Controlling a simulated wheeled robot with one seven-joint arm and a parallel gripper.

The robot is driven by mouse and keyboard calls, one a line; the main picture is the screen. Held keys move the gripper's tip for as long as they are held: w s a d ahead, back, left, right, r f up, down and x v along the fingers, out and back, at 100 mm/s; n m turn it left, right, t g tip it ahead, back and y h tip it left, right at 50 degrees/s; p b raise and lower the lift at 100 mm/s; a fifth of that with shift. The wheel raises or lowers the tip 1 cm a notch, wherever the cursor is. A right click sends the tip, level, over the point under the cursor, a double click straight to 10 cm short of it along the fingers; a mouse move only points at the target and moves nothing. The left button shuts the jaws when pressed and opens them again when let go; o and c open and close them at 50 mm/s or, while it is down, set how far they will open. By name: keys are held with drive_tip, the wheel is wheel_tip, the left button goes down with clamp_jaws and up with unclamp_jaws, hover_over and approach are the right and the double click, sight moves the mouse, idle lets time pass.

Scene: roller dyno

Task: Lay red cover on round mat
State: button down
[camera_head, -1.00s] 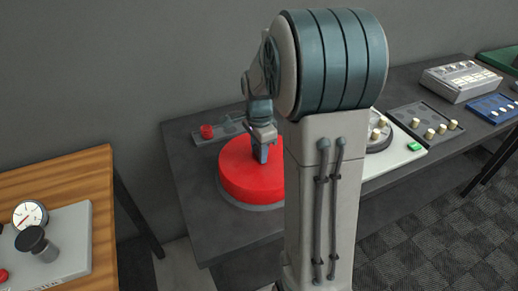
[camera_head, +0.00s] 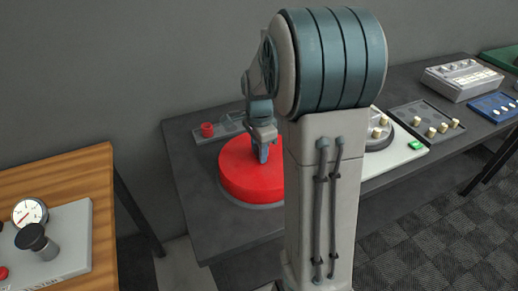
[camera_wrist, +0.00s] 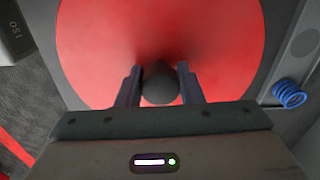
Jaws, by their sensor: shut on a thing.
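The red cover (camera_head: 246,176) is a thick round disc on the dark grey table in the head view. It also fills much of the wrist view (camera_wrist: 200,40). A grey rim of the round mat (camera_head: 252,205) shows beneath its near edge; the rest of the mat is hidden. My gripper (camera_wrist: 159,88) is over the cover, with its two fingers on either side of a dark round knob (camera_wrist: 159,85) and shut on it. In the head view my gripper (camera_head: 263,152) comes down on the cover from above. My arm hides the cover's right side.
A small tray with a red piece (camera_head: 207,130) stands behind the cover. A white board with a green button (camera_head: 416,145), a grey peg tray (camera_head: 428,122) and a grey device (camera_head: 461,80) stand to the right. A wooden table (camera_head: 60,190) is at left. A blue coil (camera_wrist: 289,94) lies at right.

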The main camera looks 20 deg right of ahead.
drive_tip(key=shift+f, duration=0.3)
drive_tip(key=c, duration=0.5)
unclamp_jaws()
drive_tip(key=shift+r, duration=0.15)
drive_tip(key=shift+r+p, duration=2.45)
drive_tip(key=shift+r, duration=0.95)
